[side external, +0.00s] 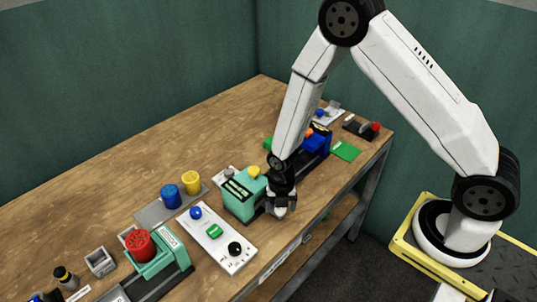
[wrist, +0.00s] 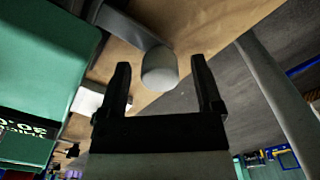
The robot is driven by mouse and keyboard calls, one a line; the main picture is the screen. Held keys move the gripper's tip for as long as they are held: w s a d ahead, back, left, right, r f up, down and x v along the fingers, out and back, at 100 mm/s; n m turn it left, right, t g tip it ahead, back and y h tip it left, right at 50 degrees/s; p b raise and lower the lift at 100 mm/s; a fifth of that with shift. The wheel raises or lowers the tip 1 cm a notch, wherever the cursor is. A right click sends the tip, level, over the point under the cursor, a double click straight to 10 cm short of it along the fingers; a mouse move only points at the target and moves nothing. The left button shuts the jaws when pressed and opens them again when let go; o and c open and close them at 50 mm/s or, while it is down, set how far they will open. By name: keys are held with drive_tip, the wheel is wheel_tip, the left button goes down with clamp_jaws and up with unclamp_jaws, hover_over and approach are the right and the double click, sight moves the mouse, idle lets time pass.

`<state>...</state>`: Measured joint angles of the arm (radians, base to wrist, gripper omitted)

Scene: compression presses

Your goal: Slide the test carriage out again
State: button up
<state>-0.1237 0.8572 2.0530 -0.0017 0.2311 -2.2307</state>
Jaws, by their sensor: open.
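A teal press (side external: 240,200) with a dark display stands near the table's front edge in the side view. Its teal housing (wrist: 40,65) and lettered display (wrist: 25,138) fill the left of the wrist view. A grey bar (wrist: 130,25) ending in a pale rounded knob (wrist: 159,70) shows beside the housing; it looks like the carriage handle. My gripper (side external: 280,208) points down just right of the press. In the wrist view my gripper (wrist: 161,64) is open, with the knob appearing between its fingertips, clear of both. The rest of the carriage is hidden.
A white panel with buttons (side external: 228,256) lies left of the press. A teal fixture with a red cylinder (side external: 140,246) stands farther left. Blue (side external: 170,196) and yellow (side external: 191,183) cylinders stand behind. The table's front edge is near.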

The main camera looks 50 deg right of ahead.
clamp_jaws()
drive_tip(key=d, duration=1.2)
idle(0.3)
unclamp_jaws()
drive_tip(key=shift+r, duration=0.2)
